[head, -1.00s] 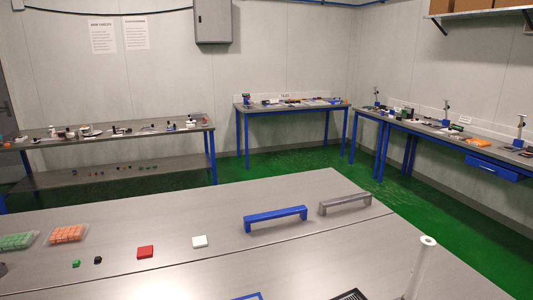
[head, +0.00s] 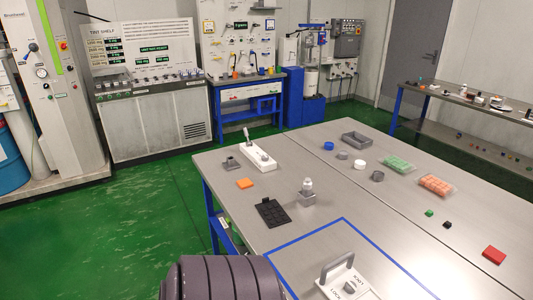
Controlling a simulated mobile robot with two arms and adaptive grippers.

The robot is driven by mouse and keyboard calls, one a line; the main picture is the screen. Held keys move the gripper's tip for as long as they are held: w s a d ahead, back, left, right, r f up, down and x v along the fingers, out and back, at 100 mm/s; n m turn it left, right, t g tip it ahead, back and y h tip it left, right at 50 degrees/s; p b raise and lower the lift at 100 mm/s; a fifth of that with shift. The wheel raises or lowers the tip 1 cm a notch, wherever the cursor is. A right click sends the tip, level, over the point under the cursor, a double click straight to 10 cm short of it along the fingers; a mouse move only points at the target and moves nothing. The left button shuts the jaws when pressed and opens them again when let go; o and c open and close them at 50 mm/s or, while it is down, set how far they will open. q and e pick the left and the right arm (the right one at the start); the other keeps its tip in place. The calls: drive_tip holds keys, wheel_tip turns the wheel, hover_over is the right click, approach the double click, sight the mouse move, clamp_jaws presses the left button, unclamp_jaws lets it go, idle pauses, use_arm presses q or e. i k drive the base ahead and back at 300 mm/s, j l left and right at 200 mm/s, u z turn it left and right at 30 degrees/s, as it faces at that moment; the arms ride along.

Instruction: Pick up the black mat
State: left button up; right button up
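A black mat (head: 276,213) with a grid of raised or recessed squares lies flat on the grey table, near its left edge. It is the only black mat I see. A small bottle on a grey block (head: 307,192) stands just right of it, and an orange square (head: 245,184) lies beyond it. Neither gripper is in view. A dark ribbed cylindrical part at the bottom, likely mine, is in front of the table's near left edge.
A blue taped outline (head: 344,219) with a handled white box (head: 345,280) is near the front. Green floor is open at left.

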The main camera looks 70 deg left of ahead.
sight(272, 212)
drive_tip(key=u, duration=2.35)
